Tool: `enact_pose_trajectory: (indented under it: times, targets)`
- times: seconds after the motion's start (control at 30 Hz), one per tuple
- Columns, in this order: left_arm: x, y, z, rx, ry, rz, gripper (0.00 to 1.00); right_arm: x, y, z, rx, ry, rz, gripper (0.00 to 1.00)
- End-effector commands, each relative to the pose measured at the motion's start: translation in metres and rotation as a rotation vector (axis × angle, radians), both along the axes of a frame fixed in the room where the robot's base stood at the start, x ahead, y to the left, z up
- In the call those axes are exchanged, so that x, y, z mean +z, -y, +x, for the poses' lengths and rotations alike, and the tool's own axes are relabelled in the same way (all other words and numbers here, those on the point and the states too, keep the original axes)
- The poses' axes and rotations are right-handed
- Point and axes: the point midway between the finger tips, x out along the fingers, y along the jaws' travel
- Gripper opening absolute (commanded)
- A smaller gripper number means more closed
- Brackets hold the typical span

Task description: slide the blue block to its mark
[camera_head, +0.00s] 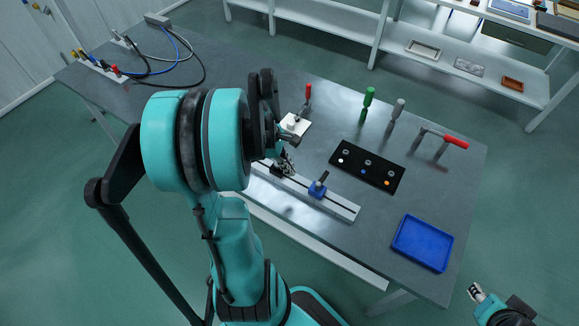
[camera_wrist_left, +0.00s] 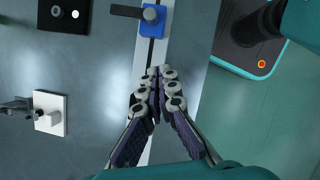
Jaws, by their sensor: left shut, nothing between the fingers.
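The blue block (camera_head: 318,191) sits on a pale slotted rail (camera_head: 342,207) along the table's front edge and carries a dark handle. In the left wrist view the blue block (camera_wrist_left: 180,19) is at the top, beyond my fingertips. My left gripper (camera_head: 284,168) is shut and empty over the rail, left of the block and apart from it. Its closed fingertips show in the left wrist view (camera_wrist_left: 158,78) above the rail's slot. I cannot make out the mark. My right gripper (camera_head: 475,292) is off the table at bottom right, too small to judge.
A black panel (camera_head: 367,165) with coloured dots lies behind the rail. A blue tray (camera_head: 423,243) is to the right. A white switch plate (camera_head: 296,124), upright green (camera_head: 369,100) and grey handles, and a red-handled lever (camera_head: 455,141) stand farther back. Cables lie far left.

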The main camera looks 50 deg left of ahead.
Motion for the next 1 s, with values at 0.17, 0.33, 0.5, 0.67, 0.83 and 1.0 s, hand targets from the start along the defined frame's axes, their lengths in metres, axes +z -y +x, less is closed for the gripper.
enact_pose_trajectory:
  times: [0.17,0.33,0.5,0.67,0.83,1.0]
  targets:
    - [-0.042,0.012,0.009,-0.003,0.000,0.001,0.00,-0.020,0.000,0.000,0.000,0.000,0.000,0.34]
    - [-0.057,0.030,0.020,-0.008,0.000,0.001,0.00,-0.028,0.000,0.000,0.000,0.000,0.000,0.34]
    - [-0.056,0.046,0.031,-0.005,0.000,0.001,0.00,-0.031,0.000,0.000,0.000,0.000,0.000,0.34]
    - [-0.055,0.051,0.035,-0.003,0.000,0.001,0.00,-0.032,0.000,0.000,0.000,0.000,0.000,0.34]
    - [-0.055,0.051,0.035,-0.002,0.000,0.001,0.00,-0.032,0.000,0.000,0.000,0.000,0.000,0.34]
    - [-0.055,0.053,0.036,-0.004,0.000,0.001,0.00,-0.032,0.000,0.000,0.000,0.000,0.000,0.34]
